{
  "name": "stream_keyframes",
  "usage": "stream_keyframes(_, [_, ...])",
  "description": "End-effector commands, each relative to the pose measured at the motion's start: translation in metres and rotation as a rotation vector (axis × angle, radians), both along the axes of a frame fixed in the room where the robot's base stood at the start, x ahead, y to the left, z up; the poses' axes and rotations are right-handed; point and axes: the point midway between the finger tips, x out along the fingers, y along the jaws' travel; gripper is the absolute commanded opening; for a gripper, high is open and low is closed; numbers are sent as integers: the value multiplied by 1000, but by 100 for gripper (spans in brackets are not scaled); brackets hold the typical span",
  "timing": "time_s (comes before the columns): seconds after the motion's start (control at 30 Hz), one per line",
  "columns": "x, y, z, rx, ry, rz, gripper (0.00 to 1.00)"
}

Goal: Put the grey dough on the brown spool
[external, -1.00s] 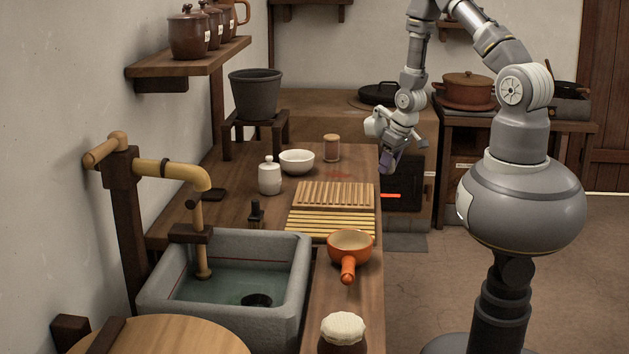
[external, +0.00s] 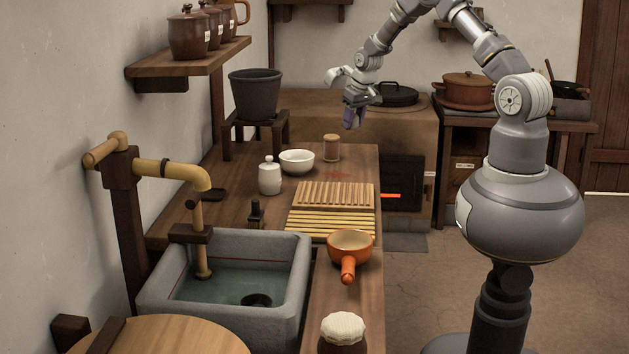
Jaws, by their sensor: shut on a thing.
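My gripper (external: 357,106) is shut on a small purple-grey lump, the grey dough (external: 353,117). It holds the dough in the air above the back right part of the wooden counter. The fingers partly cover the dough. The brown spool (external: 332,148), a small upright cylinder with a reddish-brown middle and paler ends, stands on the counter. In the picture it is below and slightly left of the dough, with a gap between them.
A white bowl (external: 297,161) stands just left of the spool, and a lidded white jar (external: 269,177) stands farther left. A slatted wooden rack (external: 335,195) and an orange pan (external: 350,246) are nearer. A stone sink (external: 300,275) is at front left.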

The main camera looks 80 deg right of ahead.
Motion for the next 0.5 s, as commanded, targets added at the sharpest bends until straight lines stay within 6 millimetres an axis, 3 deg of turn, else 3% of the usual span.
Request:
stream_keyframes(0.2, [45,-46,-12,-1,0,2,11])
stream_keyframes(0.5, [67,-67,-11,0,0,2,11])
